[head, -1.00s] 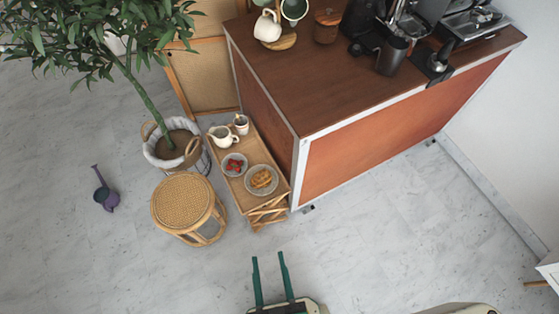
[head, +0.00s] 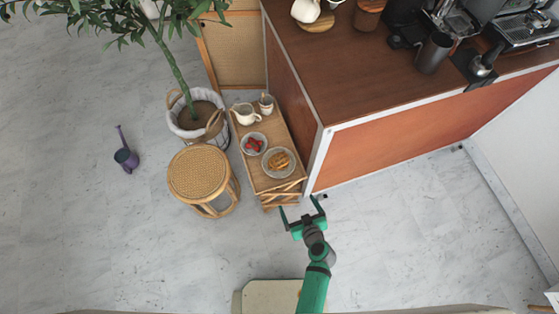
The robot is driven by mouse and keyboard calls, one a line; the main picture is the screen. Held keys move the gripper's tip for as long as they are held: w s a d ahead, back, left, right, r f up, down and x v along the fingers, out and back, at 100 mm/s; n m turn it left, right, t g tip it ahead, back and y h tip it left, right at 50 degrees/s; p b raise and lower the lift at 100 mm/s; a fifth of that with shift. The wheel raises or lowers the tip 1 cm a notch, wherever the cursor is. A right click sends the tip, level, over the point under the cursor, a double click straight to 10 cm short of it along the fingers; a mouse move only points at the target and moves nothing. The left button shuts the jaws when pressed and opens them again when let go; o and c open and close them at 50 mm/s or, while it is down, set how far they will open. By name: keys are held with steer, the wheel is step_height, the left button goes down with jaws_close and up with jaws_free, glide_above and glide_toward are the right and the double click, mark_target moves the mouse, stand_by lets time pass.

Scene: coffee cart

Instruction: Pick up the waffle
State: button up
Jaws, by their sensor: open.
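The waffle (head: 279,160) is golden brown and lies on a round grey plate (head: 267,170) at the near end of a narrow wooden tray table (head: 254,180). My gripper (head: 301,209) is open and empty. It is just in front of the table's near end, toward the bottom of the picture and slightly right of the waffle, apart from it. My green arm reaches up from the bottom edge. Nothing hides the waffle.
A bowl of red fruit (head: 254,144), a white pitcher (head: 245,114) and a cup (head: 266,103) stand farther along the table. The wooden counter (head: 330,155) rises close on the right. A rattan stool (head: 200,173) stands on the left. The floor in front is clear.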

steer(key=w+a+r+n+t+y, duration=0.1)
steer(key=w+r+n+y, duration=0.15)
steer(key=w, duration=0.75)
glide_toward(280, 161)
steer(key=shift+w+a+f+m+t+y, duration=0.2)
steer(key=shift+w+a+f, duration=0.15)
steer(key=shift+w, duration=0.15)
steer(key=shift+w+a+f+m+t+y, duration=0.1)
steer(key=shift+w+a+f+m+y, duration=0.15)
steer(key=shift+w, duration=0.25)
steer(key=shift+d+f+x, duration=0.1)
steer(key=shift+x, duration=1.45)
steer(key=shift+d+f+x, duration=0.1)
steer(key=shift+f+x, duration=0.05)
steer(key=shift+x, duration=1.35)
steer(key=shift+c, duration=0.6)
steer(key=c, duration=1)
